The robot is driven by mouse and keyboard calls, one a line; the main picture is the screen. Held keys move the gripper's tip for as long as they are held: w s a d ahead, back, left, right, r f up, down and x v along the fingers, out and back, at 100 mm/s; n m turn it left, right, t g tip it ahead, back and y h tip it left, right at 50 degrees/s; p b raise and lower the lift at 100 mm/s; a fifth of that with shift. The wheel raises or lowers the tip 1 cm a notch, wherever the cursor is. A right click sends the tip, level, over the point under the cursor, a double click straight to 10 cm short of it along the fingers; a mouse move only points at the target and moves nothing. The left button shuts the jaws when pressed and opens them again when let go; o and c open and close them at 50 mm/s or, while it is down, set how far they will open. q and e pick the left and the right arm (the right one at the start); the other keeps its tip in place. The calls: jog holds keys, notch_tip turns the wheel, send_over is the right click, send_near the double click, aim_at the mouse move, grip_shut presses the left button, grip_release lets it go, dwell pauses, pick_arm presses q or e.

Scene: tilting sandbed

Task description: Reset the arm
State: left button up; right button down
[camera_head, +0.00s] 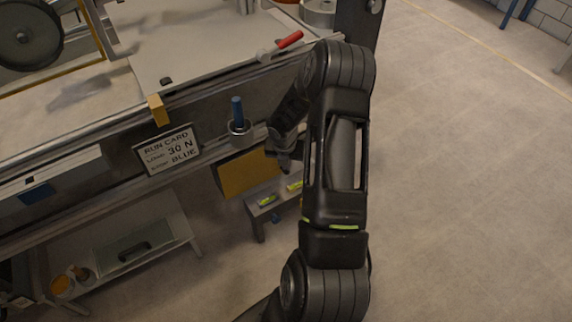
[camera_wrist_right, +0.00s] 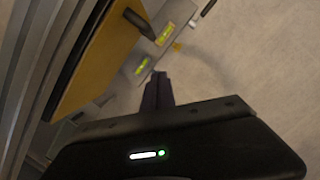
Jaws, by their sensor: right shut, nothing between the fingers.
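My right arm reaches up from the bottom of the head view and bends at the top, beside the bench. My right gripper (camera_head: 287,168) hangs next to a yellow panel, above a small grey stand (camera_head: 257,212). In the right wrist view the narrow dark fingers (camera_wrist_right: 158,80) are together, with nothing between them. The left arm and gripper are not in view.
A run card (camera_head: 168,150) reading "30 N" and "BLUE" hangs on the bench front. A blue-handled item (camera_head: 238,112) stands in a holder beside it. A yellow panel (camera_head: 243,173) and a red-handled tool (camera_head: 288,41) are close to my arm. Open floor lies right.

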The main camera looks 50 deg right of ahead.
dwell(0.5)
jog(key=w+a+f+m+t+y+p, duration=0.1)
jog(key=a+f+m+y, duration=0.1)
jog(key=a+m, duration=0.85)
jog(key=w+a+f+m+t+y+p, duration=0.1)
jog(key=a+f+m+y, duration=0.1)
jog(key=a+m, duration=0.9)
jog(key=s+a+r+m+g+y+p, duration=0.1)
jog(key=s+a+m+p, duration=0.1)
jog(key=s+a, duration=0.5)
jog(key=s+a+r+m+g+y+p, duration=0.1)
jog(key=s+a, duration=0.7)
jog(key=a, duration=1)
jog(key=shift+a+r+m+g+y+p, duration=0.3)
jog(key=shift+a+r+m+p, duration=0.05)
jog(key=shift+r+m+p, duration=0.4)
